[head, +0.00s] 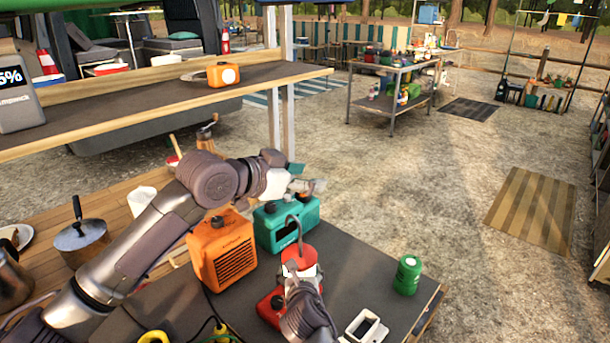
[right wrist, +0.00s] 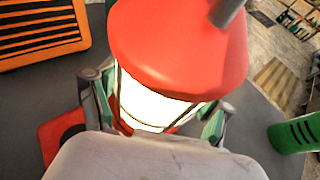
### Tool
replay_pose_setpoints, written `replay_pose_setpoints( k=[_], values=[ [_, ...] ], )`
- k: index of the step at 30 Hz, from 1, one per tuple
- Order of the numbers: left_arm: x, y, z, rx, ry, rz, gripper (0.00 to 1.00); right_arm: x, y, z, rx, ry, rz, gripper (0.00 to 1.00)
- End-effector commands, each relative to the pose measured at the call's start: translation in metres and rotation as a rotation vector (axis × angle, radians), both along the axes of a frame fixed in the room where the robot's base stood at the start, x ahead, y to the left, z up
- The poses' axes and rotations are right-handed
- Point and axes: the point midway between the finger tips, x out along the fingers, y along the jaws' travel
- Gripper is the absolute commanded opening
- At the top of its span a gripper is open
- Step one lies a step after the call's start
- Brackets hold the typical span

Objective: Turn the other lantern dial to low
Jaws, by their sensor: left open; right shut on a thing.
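A red-capped lantern (head: 299,258) with a grey wire handle stands over the dark mat; in the right wrist view its red cap (right wrist: 180,45) sits above a bright white globe. My right gripper (right wrist: 155,112) is shut around this globe, one finger on each side; in the head view it is mostly hidden by its own arm and the lantern. My left gripper (head: 310,186) is open and empty, above and just behind the teal box (head: 287,222). No lantern dial can be made out, and I cannot tell a second lantern for sure.
An orange grilled box (head: 222,252) stands left of the teal box. A red box with a black knob (head: 270,308) is beside the lantern. A green canister (head: 407,275) and a white frame (head: 366,328) are at right. A pot (head: 80,240) is at left.

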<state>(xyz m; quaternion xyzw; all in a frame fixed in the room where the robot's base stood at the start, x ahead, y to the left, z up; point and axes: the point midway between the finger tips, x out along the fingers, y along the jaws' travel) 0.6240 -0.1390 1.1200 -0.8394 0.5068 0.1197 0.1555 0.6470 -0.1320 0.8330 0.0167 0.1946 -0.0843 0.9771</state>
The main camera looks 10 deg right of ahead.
Motion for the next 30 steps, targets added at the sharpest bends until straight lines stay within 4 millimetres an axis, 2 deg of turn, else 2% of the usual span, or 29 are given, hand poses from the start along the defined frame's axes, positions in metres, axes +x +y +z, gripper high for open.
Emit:
replay_pose_setpoints(
  k=[9,10,13,25,30],
  values=[
    [0.001,-0.001,0.002,-0.025,0.014,0.009,0.57,0.0,0.0,0.0,0.0,0.0,0.001,0.12],
    [0.001,-0.001,0.002,-0.025,0.014,0.009,0.57,0.0,0.0,0.0,0.0,0.0,0.001,0.82],
    [0.001,-0.001,0.002,-0.024,0.014,0.009,0.57,0.0,0.0,0.0,0.0,0.0,0.001,0.99],
    [0.001,-0.001,0.001,-0.023,0.014,0.008,0.57,-0.002,0.001,0.001,0.0,-0.001,0.001,1.0],
    [0.001,-0.001,0.001,-0.023,0.014,0.008,0.57,-0.022,0.004,0.009,0.0,-0.002,0.002,1.0]
  ],
)
